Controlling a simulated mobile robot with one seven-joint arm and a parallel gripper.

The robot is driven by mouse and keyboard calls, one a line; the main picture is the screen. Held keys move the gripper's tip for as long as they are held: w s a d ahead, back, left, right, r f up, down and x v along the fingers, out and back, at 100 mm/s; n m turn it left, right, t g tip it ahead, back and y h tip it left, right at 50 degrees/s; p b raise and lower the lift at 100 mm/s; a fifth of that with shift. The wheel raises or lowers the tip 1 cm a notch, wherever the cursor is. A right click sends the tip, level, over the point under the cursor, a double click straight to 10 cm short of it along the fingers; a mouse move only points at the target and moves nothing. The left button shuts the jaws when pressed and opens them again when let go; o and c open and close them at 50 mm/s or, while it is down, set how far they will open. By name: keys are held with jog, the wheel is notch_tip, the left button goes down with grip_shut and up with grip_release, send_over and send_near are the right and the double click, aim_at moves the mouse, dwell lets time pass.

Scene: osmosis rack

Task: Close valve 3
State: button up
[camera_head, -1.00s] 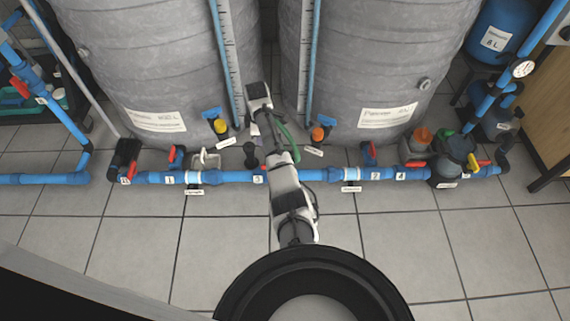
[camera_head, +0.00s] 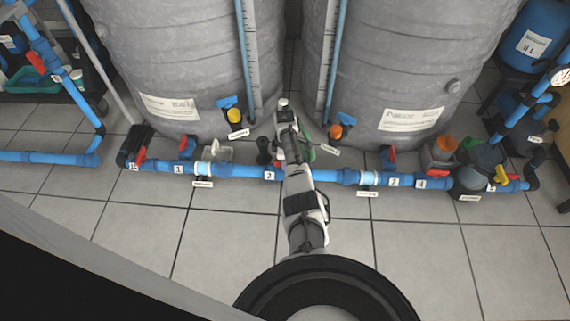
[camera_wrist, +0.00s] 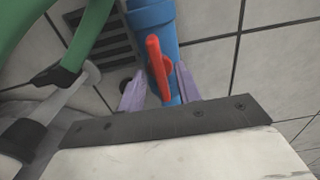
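The label 3 (camera_head: 269,175) is on the blue pipe (camera_head: 236,170) in the head view, just left of my arm. In the wrist view a red valve handle (camera_wrist: 158,65) lies roughly along a blue pipe (camera_wrist: 152,17). My gripper (camera_wrist: 160,83) is open, with one purple finger on each side of the handle's near end. I cannot tell whether either finger touches it. The fingers are not clearly visible in the head view.
Two large grey tanks (camera_head: 185,55) stand behind the pipe. Other red handles, such as one by label 2 (camera_head: 388,157), sit along it. A green hose (camera_wrist: 82,50) and a grey floor grate (camera_wrist: 100,37) are left of the fingers. The tiled floor in front is clear.

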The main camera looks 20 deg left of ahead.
jog(key=shift+f, duration=0.4)
jog(key=shift+c, duration=0.2)
grip_shut()
